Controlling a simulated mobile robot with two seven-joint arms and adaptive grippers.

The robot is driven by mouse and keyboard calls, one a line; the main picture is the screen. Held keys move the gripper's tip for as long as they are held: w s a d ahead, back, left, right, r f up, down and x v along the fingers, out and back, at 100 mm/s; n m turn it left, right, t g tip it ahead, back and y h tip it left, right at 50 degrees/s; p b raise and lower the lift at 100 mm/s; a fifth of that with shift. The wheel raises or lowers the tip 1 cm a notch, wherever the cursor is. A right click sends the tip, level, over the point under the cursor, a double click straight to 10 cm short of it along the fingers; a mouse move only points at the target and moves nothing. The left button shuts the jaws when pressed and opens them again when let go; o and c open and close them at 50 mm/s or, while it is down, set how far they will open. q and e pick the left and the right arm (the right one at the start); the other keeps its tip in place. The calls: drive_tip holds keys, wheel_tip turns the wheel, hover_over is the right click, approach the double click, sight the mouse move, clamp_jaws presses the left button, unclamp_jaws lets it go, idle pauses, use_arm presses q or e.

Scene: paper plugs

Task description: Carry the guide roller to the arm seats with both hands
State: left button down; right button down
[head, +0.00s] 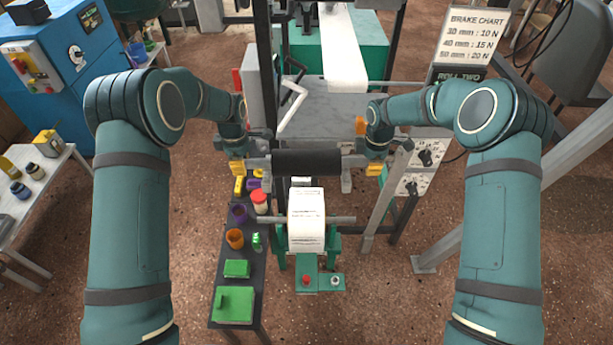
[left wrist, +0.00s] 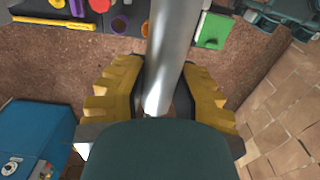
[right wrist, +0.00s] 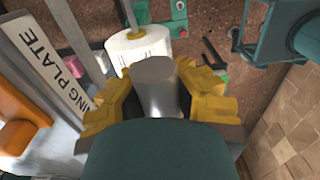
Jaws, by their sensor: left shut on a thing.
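The guide roller (head: 307,162), a black cylinder with bare metal ends, spans level between my two grippers above the machine's lower front. My left gripper (head: 240,170) is shut on its left end; the metal shaft (left wrist: 172,60) runs between the yellow fingers in the left wrist view. My right gripper (head: 375,160) is at the right end, its fingers on either side of a grey metal end (right wrist: 158,85); firm contact there is unclear. Grey brackets, perhaps the arm seats, show close by the roller's right end (head: 347,182). Whether the roller touches them is unclear.
A white paper roll (head: 306,222) on a shaft stands just below the roller. A dark narrow bench (head: 247,268) with cups and green blocks is at left. A brake chart sign (head: 473,36) and dial panel (head: 412,186) stand at right. A blue machine (head: 70,60) is further left.

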use_arm(q)
drive_tip(key=shift+s+r, duration=0.1)
drive_tip(key=shift+r, duration=0.05)
use_arm(e)
drive_tip(key=shift+s+r, duration=0.1)
drive_tip(key=shift+r, duration=0.05)
use_arm(q)
drive_tip(key=shift+f, duration=0.2)
use_arm(e)
drive_tip(key=shift+f, duration=0.2)
